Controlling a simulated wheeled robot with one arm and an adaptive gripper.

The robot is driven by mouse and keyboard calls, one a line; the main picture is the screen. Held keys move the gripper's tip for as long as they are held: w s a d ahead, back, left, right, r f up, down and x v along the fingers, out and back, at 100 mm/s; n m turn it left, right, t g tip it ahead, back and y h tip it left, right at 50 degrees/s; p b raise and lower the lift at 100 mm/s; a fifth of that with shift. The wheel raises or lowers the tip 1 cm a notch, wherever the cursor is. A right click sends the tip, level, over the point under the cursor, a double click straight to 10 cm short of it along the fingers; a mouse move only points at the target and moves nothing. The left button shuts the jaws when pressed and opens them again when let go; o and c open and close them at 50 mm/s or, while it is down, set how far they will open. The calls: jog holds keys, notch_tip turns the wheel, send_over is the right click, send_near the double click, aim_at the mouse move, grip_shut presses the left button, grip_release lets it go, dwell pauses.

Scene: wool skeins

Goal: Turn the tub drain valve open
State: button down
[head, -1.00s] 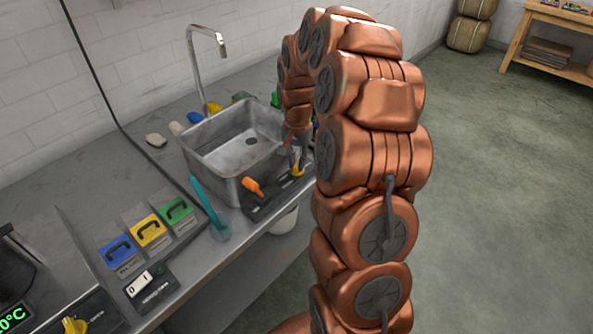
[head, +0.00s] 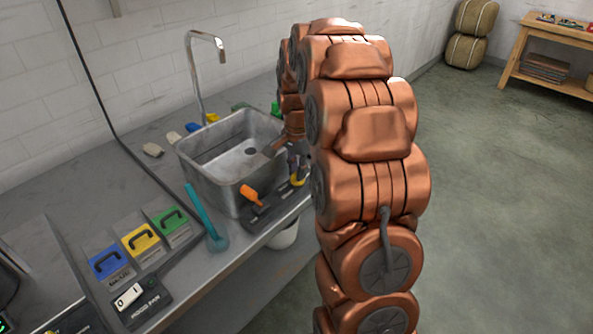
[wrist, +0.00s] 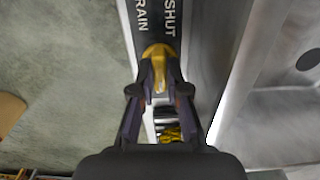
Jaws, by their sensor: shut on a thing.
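The drain valve has a yellow handle (wrist: 158,62) on a dark plate lettered "DRAIN" and "SHUT" (wrist: 157,20) in the wrist view. My gripper (wrist: 160,92) is shut on this handle, one finger on each side. In the head view the yellow handle (head: 298,181) shows in part at the right end of the dark panel, below my wrist; the fingers are small and hard to make out there. The metal tub (head: 212,182) stands just left of it, its round drain hole visible in the floor. The handle's exact angle is hard to tell.
An orange lever (head: 249,194) sits on the same panel, left of the yellow handle. A teal brush (head: 206,217) lies by the tub. A tall faucet (head: 194,75) stands behind. A white bucket (head: 284,236) is under the counter edge. Open floor lies right.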

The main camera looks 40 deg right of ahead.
jog(key=c, duration=1.2)
grip_release()
jog(key=shift+o, duration=0.2)
jog(key=shift+r, duration=0.1)
notch_tip(320, 180, up, 7)
jog(key=shift+r, duration=0.45)
